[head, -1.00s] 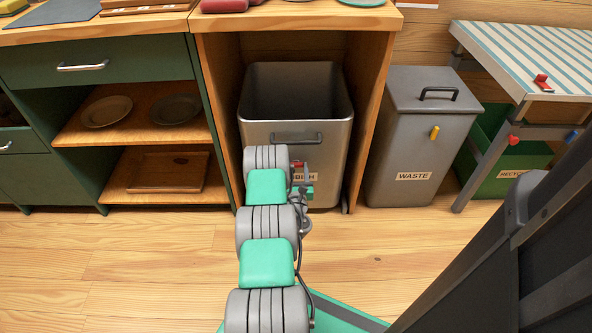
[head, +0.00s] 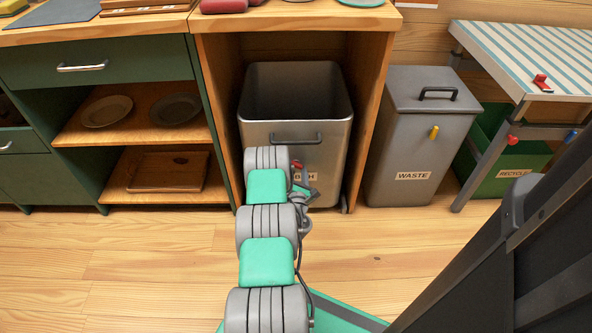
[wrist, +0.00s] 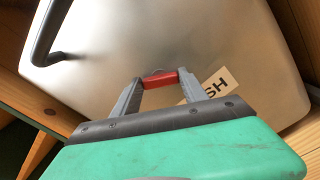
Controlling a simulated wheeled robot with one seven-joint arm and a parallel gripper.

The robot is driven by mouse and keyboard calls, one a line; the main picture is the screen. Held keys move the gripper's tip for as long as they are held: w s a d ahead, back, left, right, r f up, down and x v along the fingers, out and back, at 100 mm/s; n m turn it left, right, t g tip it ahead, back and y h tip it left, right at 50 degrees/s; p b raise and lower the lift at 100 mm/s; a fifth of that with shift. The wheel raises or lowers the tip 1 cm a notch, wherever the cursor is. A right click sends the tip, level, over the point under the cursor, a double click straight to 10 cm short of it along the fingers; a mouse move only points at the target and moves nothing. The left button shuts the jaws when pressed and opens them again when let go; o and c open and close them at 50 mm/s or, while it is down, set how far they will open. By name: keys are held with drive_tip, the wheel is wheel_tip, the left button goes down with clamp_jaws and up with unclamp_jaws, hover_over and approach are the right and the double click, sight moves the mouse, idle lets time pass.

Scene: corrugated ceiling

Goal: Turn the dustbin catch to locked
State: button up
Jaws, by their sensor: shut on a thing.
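The dustbin (head: 330,145) is a grey metal open-topped bin in the wooden cabinet bay. Its front has a dark bar handle (head: 283,139) and a pale label ending in "SH", partly covered by my arm. The red catch (head: 297,165) is on its front, below the handle. In the wrist view the bin front (wrist: 120,40) fills the background, with the red catch (wrist: 160,78) between the fingertips of my gripper (wrist: 160,86). My gripper is shut on the catch. In the head view my arm partly hides the gripper.
A lidded grey bin labelled WASTE (head: 415,150) with a yellow catch (head: 434,132) stands to the right. A green recycling box (head: 515,170) is under the striped table (head: 530,60). Cabinet walls flank the dustbin closely. The wooden floor (head: 150,270) in front is clear.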

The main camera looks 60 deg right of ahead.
drive_tip(key=m, duration=0.5)
drive_tip(key=shift+s+m, duration=0.1)
drive_tip(key=shift+m, duration=0.2)
drive_tip(key=m, duration=0.5)
drive_tip(key=shift+s+f+m, duration=0.1)
drive_tip(key=shift+f+m, duration=0.05)
drive_tip(key=shift+m, duration=0.15)
drive_tip(key=o, duration=1.1)
drive_tip(key=shift+s, duration=0.1)
drive_tip(key=shift+o, duration=1.4)
drive_tip(key=shift+w, duration=0.2)
drive_tip(key=shift+p, duration=0.65)
